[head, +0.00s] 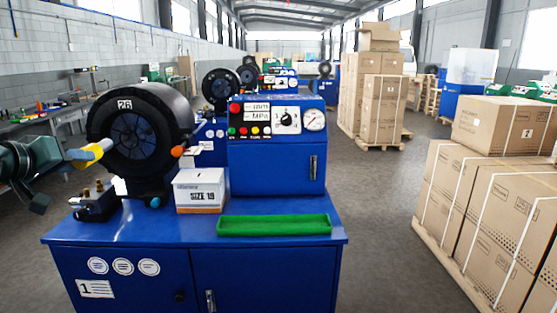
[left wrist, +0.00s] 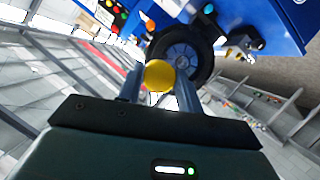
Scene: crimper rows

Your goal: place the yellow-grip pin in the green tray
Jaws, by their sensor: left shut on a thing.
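The yellow-grip pin (head: 97,151) is in my left gripper (head: 76,155) at the left of the head view, in front of the left side of the black round crimper head (head: 158,103). In the left wrist view, the yellow round end of the pin (left wrist: 159,75) shows between the two fingers of the left gripper (left wrist: 160,88), which are shut on it. The green tray (head: 275,225) lies on the front right of the blue bench top, to the right of and below the gripper. It looks empty. My right gripper is in neither view.
An orange-tipped part (head: 178,151) sticks out at the crimper's right side. A white SIZE 19 box (head: 201,190) stands left of the tray, below the crimper. A dark fitting block (head: 97,205) sits at the bench's left. The blue control box (head: 277,150) rises behind the tray.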

